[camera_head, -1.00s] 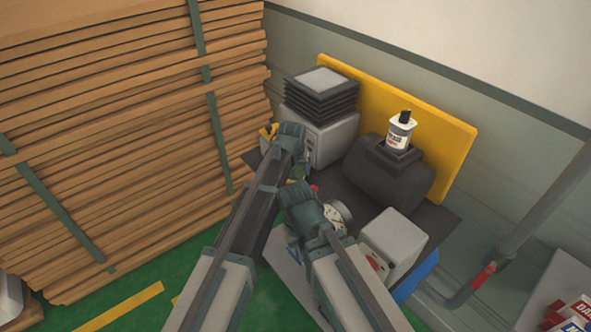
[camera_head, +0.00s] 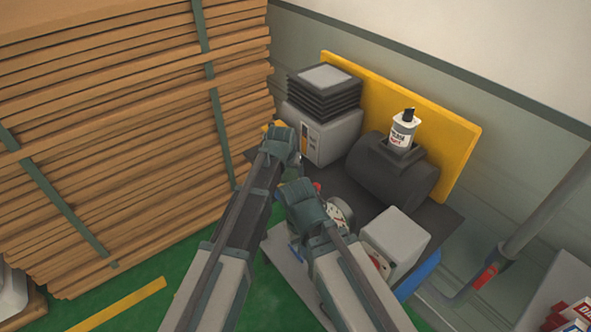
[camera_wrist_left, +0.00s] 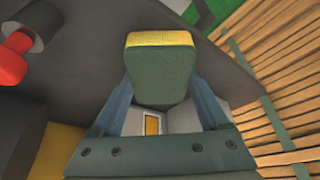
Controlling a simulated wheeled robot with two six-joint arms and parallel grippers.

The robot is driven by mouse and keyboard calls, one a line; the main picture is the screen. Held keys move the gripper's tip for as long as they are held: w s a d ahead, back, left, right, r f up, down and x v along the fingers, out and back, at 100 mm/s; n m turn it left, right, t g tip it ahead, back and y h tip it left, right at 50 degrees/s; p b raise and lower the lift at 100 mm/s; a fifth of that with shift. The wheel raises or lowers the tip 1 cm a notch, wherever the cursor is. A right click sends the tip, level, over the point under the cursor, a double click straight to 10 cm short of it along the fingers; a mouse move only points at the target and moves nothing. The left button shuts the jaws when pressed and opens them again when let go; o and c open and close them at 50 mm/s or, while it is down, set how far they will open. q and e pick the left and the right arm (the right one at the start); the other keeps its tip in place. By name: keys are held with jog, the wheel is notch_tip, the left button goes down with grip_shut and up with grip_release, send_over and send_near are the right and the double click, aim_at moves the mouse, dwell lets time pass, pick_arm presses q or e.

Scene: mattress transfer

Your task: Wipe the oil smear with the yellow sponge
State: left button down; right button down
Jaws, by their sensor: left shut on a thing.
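The yellow sponge (camera_wrist_left: 160,68), with a yellow end and a green face, is between the fingers of my left gripper (camera_wrist_left: 165,100) in the left wrist view. My left gripper (camera_head: 281,143) is shut on it, over the left part of the dark bench top (camera_head: 338,176), beside the grey machine. My right gripper (camera_head: 306,196) is lower and to the right, near a round dial; its fingertips are hidden by its own arm. I cannot make out the oil smear in either view.
A grey machine (camera_head: 333,137) and a black cylinder (camera_head: 392,170) with a white bottle (camera_head: 403,132) stand at the back, before a yellow board (camera_head: 452,128). A grey box (camera_head: 395,240) is at the front right. Stacked planks (camera_head: 120,130) rise close on the left.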

pick_arm(q)
jog(key=shift+s+a+r, duration=0.1)
jog(key=shift+s+a, duration=0.55)
jog(key=shift+a, duration=0.35)
jog(key=shift+s+a, duration=0.65)
jog(key=shift+a, duration=0.35)
notch_tip(320, 180, up, 6)
jog(key=p, duration=0.6)
notch_tip(320, 180, up, 3)
jog(key=p, duration=0.3)
jog(key=shift+r, duration=0.1)
jog(key=shift+d+f, duration=0.1)
jog(key=shift+f, duration=0.1)
jog(key=f+b, duration=0.7)
jog(key=shift+s+d, duration=0.15)
jog(key=shift+d, duration=0.2)
